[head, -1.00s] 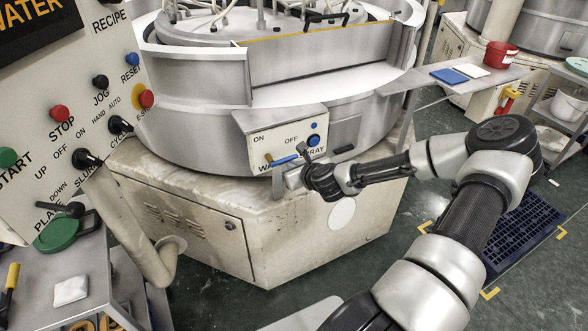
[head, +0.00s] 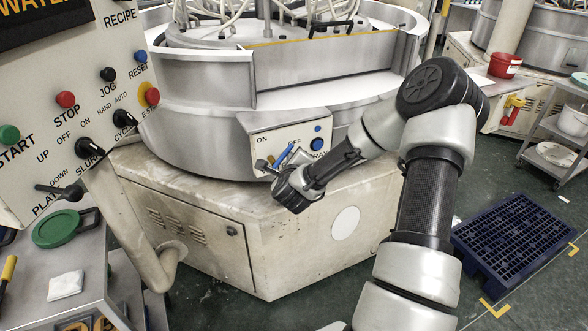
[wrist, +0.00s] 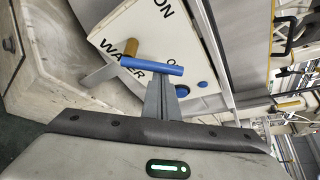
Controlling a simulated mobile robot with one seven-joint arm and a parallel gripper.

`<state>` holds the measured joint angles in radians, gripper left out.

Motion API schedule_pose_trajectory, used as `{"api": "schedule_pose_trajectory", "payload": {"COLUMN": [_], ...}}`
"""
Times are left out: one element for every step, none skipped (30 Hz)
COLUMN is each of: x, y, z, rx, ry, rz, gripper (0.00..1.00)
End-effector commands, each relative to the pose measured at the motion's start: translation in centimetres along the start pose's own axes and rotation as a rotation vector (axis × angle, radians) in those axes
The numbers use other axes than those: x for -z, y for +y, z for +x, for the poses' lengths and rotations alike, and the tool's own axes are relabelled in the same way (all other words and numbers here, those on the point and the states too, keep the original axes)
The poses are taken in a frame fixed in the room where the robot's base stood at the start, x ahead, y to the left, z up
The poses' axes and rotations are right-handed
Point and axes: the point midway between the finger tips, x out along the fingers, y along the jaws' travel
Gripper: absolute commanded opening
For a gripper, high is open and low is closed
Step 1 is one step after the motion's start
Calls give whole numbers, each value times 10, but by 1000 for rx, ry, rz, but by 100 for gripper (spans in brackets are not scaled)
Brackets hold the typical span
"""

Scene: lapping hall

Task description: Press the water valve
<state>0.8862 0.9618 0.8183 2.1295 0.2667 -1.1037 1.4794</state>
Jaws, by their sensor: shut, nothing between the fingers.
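The water valve has a blue lever (head: 284,155) on a brass body, on the small cream panel (head: 258,145) below the round machine. In the wrist view the blue lever (wrist: 152,66) lies across the tips of my fingers, with the brass body (wrist: 130,48) behind it. My gripper (head: 270,164) is at the panel's lower left in the head view and partly covers the valve and its label. Its fingers (wrist: 160,97) are shut with nothing between them. The tips look to be at the lever, but I cannot tell whether they touch it.
A blue button (head: 316,144) and a smaller blue knob sit on the panel's right side. A large control panel (head: 60,130) with several knobs stands at left, above a table with a green lid (head: 60,229). A dark blue pallet (head: 510,238) lies on the floor at right.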

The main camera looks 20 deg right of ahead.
Motion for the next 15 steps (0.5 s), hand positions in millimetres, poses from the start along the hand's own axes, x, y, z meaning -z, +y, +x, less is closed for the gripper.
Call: {"api": "schedule_pose_trajectory", "payload": {"x": [-2,-3,-5,-6,-7,-9,-10,-11,-12,-14,-15,-17,-17,-18,-20], "y": [6,5,6,6,6,6,7,7,8,8,8,9,9,10,10], "z": [0,0,-1,-2,-3,-4,-4,-5,-6,-7,-7,-8,-9,-10,-10], "rx": [23,40,58,74,87,107,121,135,155,169,183,202,215,227,244], "ry": [-8,-8,-8,-8,-8,-8,-8,-8,-8,-7,-7,-8,-7,-6,-7], "rz": [-45,-69,-102,-125,-150,-183,-207,-232,-263,-287,-310,-340,-361,-384,-411], "gripper": [0,0,0,0,0,0,0,0,0,0,0,0,0,0,0]}}
